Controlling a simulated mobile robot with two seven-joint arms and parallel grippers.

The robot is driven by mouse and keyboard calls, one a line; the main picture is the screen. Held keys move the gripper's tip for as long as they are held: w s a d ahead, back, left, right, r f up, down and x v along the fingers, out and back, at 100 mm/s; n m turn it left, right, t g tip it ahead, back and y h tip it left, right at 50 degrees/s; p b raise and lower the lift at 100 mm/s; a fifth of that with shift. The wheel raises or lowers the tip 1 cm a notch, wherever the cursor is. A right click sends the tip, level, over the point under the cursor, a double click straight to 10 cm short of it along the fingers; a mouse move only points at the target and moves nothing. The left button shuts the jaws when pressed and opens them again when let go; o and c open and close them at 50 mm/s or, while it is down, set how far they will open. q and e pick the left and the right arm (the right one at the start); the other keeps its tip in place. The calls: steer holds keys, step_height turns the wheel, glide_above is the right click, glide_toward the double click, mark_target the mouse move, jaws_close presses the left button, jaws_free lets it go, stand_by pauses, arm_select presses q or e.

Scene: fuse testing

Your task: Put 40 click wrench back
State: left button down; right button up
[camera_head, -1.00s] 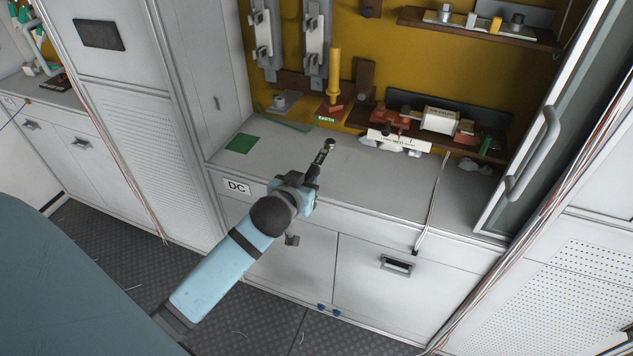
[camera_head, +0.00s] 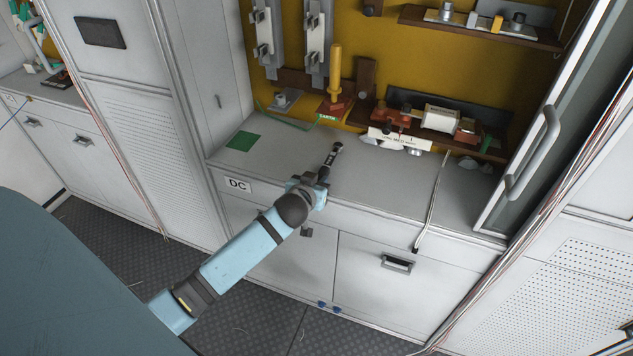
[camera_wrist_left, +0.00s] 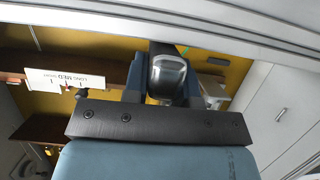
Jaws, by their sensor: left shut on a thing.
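The click wrench (camera_head: 331,158) is a dark tool with a light band and a round silver-black head. My left gripper (camera_head: 322,178) is shut on it, over the front part of the grey counter under the yellow-backed alcove. The wrench points away from me, toward the back. In the left wrist view the tool's rounded grey end (camera_wrist_left: 167,76) shows between the fingers. The gripper hides the lower part of the wrench in the head view. I cannot tell whether the head touches the counter. My right gripper is not in view.
The counter (camera_head: 375,190) is mostly clear. A green square (camera_head: 242,141) lies at its left. A yellow post (camera_head: 335,75), a white labelled sign (camera_head: 399,140) and fuse parts stand along the back. A thin cable (camera_head: 435,200) hangs over the front edge. An open glass door (camera_head: 530,130) bounds the right.

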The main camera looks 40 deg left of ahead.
arm_select(q)
steer(key=shift+f, duration=0.1)
steer(key=c, duration=0.9)
jaws_free()
steer(key=shift+s+r, duration=0.15)
steer(key=shift+r, duration=0.05)
steer(key=v, duration=1.1)
steer(key=s+d+f+m+h, duration=0.2)
steer(key=s+d+f, duration=0.3)
steer(key=s+d+f+m+g+h, duration=0.1)
steer(key=s+d+f+h, duration=0.1)
steer(key=s+d+f, duration=0.2)
steer(key=s+d+f+m+g+h, duration=0.1)
steer(key=s+d+f+m+h, duration=0.1)
steer(key=s+d+f, duration=0.3)
steer(key=shift+s+d+f+m+h, duration=0.2)
steer(key=shift+s+f, duration=0.2)
steer(key=shift+f, duration=0.2)
steer(key=shift+s+d+f+m+h, duration=0.1)
steer(key=shift+s+f+h, duration=0.1)
steer(key=shift+s+f, duration=0.3)
